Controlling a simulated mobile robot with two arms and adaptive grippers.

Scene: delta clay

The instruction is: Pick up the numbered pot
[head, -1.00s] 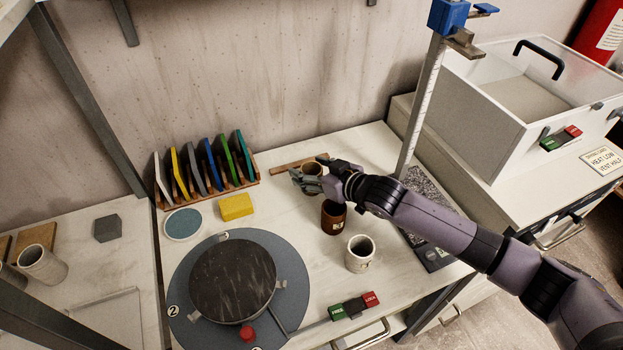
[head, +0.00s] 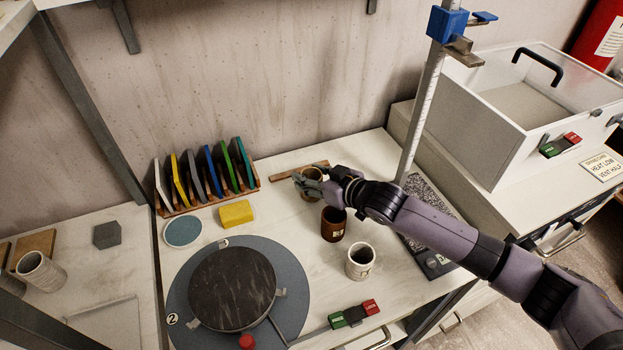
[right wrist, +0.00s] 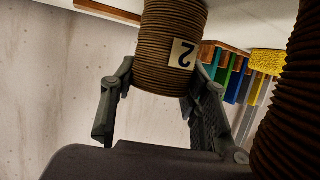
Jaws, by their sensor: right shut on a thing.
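A brown pot (head: 312,174) stands at the back of the bench in the head view, in the jaws of my right gripper (head: 303,184). In the right wrist view this ridged pot (right wrist: 165,50) carries a pale label with the number 2, seen upside down. My right gripper (right wrist: 163,85) is shut on it, one finger on each side. I cannot tell whether its base touches the bench. A darker brown pot (head: 333,224) with a small label stands in front of it, and a white pot (head: 360,262) stands nearer. My left gripper is not in view.
A rack of coloured tiles (head: 208,187), a yellow block (head: 236,213) and a round turntable (head: 235,285) lie to the left. A wooden strip (head: 290,171) lies behind the pot.

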